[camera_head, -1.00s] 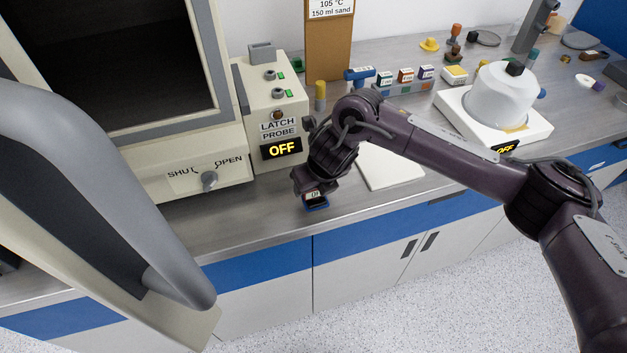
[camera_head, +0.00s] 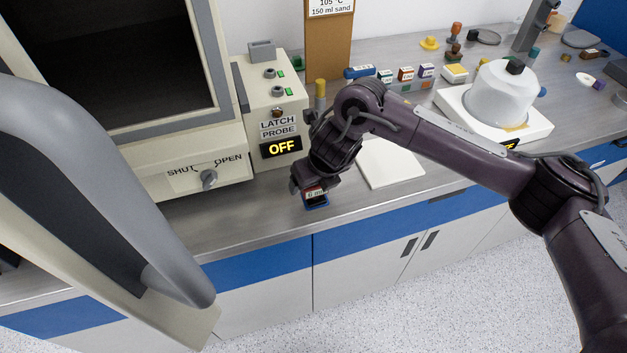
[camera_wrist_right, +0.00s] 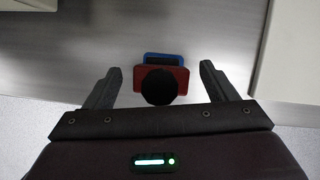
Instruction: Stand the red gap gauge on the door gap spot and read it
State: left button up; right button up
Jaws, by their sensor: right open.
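The red gap gauge (camera_wrist_right: 179,72), with a round black knob on top, lies between the fingers of my right gripper (camera_wrist_right: 160,70) in the right wrist view. The fingers are open, with a gap on either side of it. In the head view the gauge's white label (camera_head: 315,192) shows below my right gripper (camera_head: 310,186). A blue-edged piece (camera_head: 317,206), perhaps the door gap spot, shows just under the gauge near the bench's front edge; it also shows in the wrist view (camera_wrist_right: 162,57). Whether the gauge touches it is unclear. My left gripper is out of view.
The latch probe box (camera_head: 275,115) reads OFF. A white pad (camera_head: 392,168) lies right of my gripper. Small labelled blocks (camera_head: 406,75) and a white device (camera_head: 500,95) stand farther back.

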jog(key=v, duration=1)
jog(key=shift+p, duration=0.45)
jog(key=shift+s, duration=0.2)
